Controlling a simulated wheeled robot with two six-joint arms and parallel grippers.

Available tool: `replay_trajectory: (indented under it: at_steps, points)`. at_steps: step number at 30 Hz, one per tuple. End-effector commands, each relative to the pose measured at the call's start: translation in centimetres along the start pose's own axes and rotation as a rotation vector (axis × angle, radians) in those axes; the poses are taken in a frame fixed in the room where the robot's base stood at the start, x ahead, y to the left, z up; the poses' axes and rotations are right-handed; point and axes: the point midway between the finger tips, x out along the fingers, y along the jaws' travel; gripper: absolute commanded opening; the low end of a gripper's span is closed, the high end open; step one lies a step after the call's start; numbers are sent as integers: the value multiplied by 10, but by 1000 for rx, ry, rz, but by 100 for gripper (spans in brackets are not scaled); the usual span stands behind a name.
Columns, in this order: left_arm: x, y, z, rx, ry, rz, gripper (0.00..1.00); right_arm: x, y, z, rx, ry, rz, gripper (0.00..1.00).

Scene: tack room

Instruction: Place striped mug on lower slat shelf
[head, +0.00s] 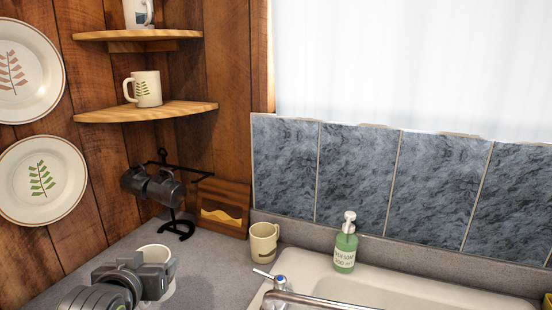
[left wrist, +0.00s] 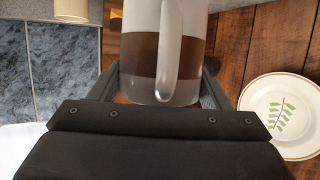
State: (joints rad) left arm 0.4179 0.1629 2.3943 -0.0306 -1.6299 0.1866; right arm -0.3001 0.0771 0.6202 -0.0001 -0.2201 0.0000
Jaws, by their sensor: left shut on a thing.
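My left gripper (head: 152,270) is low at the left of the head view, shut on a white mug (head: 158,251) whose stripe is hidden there. In the left wrist view, the striped mug (left wrist: 143,58) has a broad brown band, and its handle faces the camera between the fingers. The lower wooden corner shelf (head: 187,109) is up and left of the mug on the plank wall. A cream mug with a green leaf pattern (head: 148,90) stands on that shelf. My right gripper is not in view.
An upper corner shelf (head: 95,36) holds another mug (head: 138,13). Below the shelves, a black stand (head: 176,226) carries dark mugs (head: 163,187) beside a wooden box (head: 222,205). A beige mug (head: 263,242), green soap bottle (head: 345,247) and sink (head: 395,286) are to the right. Plates hang at left.

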Motion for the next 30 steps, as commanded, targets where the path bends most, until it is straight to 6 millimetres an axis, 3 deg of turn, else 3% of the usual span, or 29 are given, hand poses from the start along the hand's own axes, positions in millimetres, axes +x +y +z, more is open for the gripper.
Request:
replay_trajectory:
  at_steps: [3, 9, 30]
  points:
    - [-10, 22, -4, 3, 1, 32, 39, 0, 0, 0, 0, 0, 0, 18]
    - [-21, 40, -8, 13, -3, 57, 39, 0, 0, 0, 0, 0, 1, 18]
    - [-23, 44, -8, 18, -6, 62, 39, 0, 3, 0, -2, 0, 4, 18]
